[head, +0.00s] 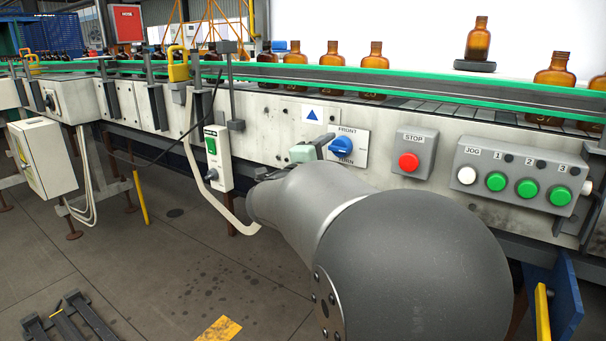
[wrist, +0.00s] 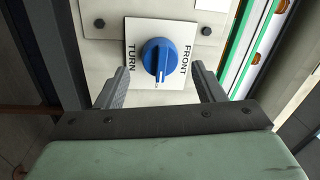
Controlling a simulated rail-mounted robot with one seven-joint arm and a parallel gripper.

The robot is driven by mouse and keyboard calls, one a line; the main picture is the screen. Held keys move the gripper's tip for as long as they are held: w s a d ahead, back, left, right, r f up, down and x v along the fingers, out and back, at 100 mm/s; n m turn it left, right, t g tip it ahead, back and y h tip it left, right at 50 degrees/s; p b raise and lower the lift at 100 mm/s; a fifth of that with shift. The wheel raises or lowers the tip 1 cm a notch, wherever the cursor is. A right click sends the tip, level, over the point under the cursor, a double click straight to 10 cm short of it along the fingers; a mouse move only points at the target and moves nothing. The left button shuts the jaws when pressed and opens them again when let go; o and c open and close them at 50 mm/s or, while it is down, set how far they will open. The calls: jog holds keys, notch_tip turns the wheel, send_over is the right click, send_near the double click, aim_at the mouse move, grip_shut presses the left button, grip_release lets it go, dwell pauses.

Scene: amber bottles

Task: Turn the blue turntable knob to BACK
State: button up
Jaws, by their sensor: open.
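The blue knob (head: 342,147) sits on a white plate (head: 361,150) on the conveyor's side panel. FRONT is printed above it and TURN below it; I see no word BACK. In the wrist view the knob (wrist: 160,58) has its white mark toward the picture's bottom, with TURN left and FRONT right. My gripper (wrist: 162,84) is open, its two fingers apart on either side of the knob's lower part in that view, with clear gaps. Contact is not visible. In the head view my gripper (head: 322,143) is just left of the knob, partly hidden by my arm.
A red STOP button (head: 408,161) is right of the knob, then a JOG box (head: 515,178) with several buttons. Amber bottles (head: 376,57) stand on the conveyor behind a green rail. One bottle (head: 478,40) stands on a dark disc.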

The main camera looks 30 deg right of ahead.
jog(key=p+v, duration=0.2)
jog(key=v, duration=1.3)
jog(key=shift+p, duration=0.3)
jog(key=w+a+r+n+t+y+p, duration=0.7)
jog(key=n+y+p, duration=0.2)
jog(key=n+p, duration=0.2)
jog(key=a+r+n+y+p, duration=0.1)
jog(key=a+n+y+p, duration=0.6)
jog(key=s+a+n+g+y+p, duration=0.3)
jog(key=s+a+n+g+p, duration=0.2)
jog(key=s+n+g+p, duration=0.55)
jog(key=s+d+n+g+h+p, duration=0.1)
jog(key=s+d+g+p, duration=0.2)
jog(key=s, duration=1)
jog(key=shift+d+r, duration=0.3)
jog(key=shift+d, duration=0.25)
jog(key=shift+s+g, duration=0.1)
jog(key=shift+g, duration=0.15)
